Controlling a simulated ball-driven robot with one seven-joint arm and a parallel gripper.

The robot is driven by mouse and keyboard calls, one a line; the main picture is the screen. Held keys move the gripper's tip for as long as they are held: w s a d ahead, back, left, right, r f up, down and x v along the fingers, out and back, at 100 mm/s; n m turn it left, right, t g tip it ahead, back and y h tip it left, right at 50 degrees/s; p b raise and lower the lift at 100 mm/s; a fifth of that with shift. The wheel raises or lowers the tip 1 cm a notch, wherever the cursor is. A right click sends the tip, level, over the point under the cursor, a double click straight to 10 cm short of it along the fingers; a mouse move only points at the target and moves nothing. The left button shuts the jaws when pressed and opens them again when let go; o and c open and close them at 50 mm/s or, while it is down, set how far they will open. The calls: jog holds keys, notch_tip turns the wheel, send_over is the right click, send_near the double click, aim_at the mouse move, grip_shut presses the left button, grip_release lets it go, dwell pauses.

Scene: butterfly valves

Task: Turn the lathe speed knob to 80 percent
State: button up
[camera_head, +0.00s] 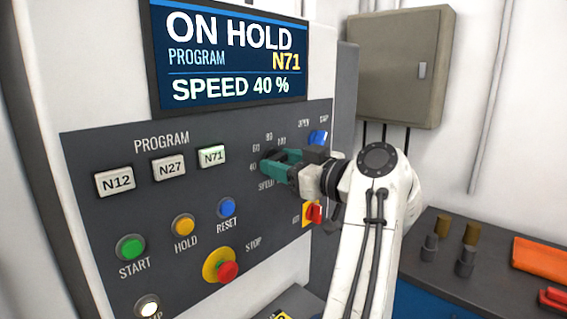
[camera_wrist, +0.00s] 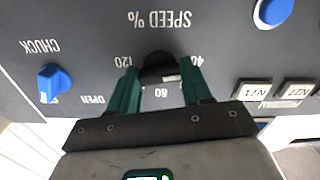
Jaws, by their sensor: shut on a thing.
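The speed knob (camera_wrist: 158,66) is black and sits on the dark panel by the upside-down "SPEED %" label in the wrist view. My gripper (camera_wrist: 158,82) has its two green fingers on either side of the knob, shut on it. A small pale mark shows on the knob's lower right edge. The scale numbers 40, 80 and 120 show around it, and the fingers cover others. In the head view my gripper (camera_head: 272,163) is at the dial, and the knob is mostly hidden by it. The display (camera_head: 232,55) reads "ON HOLD", program N71, "SPEED 40 %".
Program buttons, with N71 (camera_head: 211,156) lit, lie left of the dial. Start (camera_head: 131,246), hold (camera_head: 184,224), reset (camera_head: 228,207) and the red stop button (camera_head: 228,271) are below. A blue chuck knob (camera_wrist: 55,83) and a red switch (camera_head: 314,212) are close by.

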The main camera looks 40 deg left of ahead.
jog(key=shift+c, duration=1.2)
jog(key=shift+m, duration=0.3)
jog(key=m, duration=0.3)
jog(key=shift+m+p, duration=0.35)
jog(key=shift+m, duration=0.05)
jog(key=m+p, duration=0.2)
jog(key=m, duration=0.3)
jog(key=shift+r, duration=0.1)
jog(key=m+p, duration=0.5)
jog(key=m, duration=0.1)
jog(key=shift+r+m, duration=0.1)
jog(key=shift+m, duration=0.3)
jog(key=shift+m+p, duration=1.35)
jog(key=shift+m, duration=0.35)
jog(key=shift+f, duration=0.2)
